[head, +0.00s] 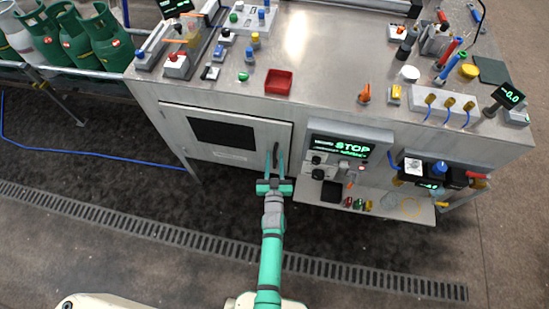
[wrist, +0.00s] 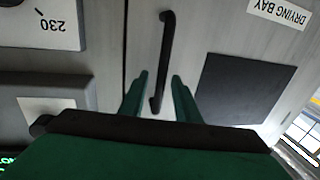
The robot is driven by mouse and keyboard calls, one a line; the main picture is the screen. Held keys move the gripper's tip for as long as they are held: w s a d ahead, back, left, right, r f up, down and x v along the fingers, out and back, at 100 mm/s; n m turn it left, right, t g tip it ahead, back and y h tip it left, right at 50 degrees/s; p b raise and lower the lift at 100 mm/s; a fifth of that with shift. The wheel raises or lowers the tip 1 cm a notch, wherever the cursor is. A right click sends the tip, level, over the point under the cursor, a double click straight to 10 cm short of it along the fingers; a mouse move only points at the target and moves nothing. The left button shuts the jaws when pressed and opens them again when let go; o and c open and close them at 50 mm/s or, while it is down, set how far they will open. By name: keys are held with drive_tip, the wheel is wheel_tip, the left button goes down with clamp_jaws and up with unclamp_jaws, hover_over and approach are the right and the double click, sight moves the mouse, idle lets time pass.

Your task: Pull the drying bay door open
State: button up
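The drying bay door (head: 240,141) is a light grey panel with a dark window, low on the front of the metal bench, and it looks closed. Its black bar handle (wrist: 162,60) runs along the door's edge beside a dark seam in the wrist view. My gripper (head: 274,160) is at the handle in the head view. In the wrist view its two green fingers (wrist: 157,85) are spread apart, one on each side of the handle's near end, with gaps showing. The "DRYING BAY" label (wrist: 279,13) and dark window (wrist: 238,88) lie right of the handle.
A control panel reading STOP (head: 352,147) is just right of the door, above a low shelf (head: 390,207) with small parts. Green gas cylinders (head: 85,40) stand at the left. The floor before the door is open, with a drain grate (head: 130,230).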

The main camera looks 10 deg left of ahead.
drive_tip(key=shift+w, duration=0.1)
clamp_jaws()
drive_tip(key=shift+s+d, duration=0.1)
drive_tip(key=shift+s, duration=0.1)
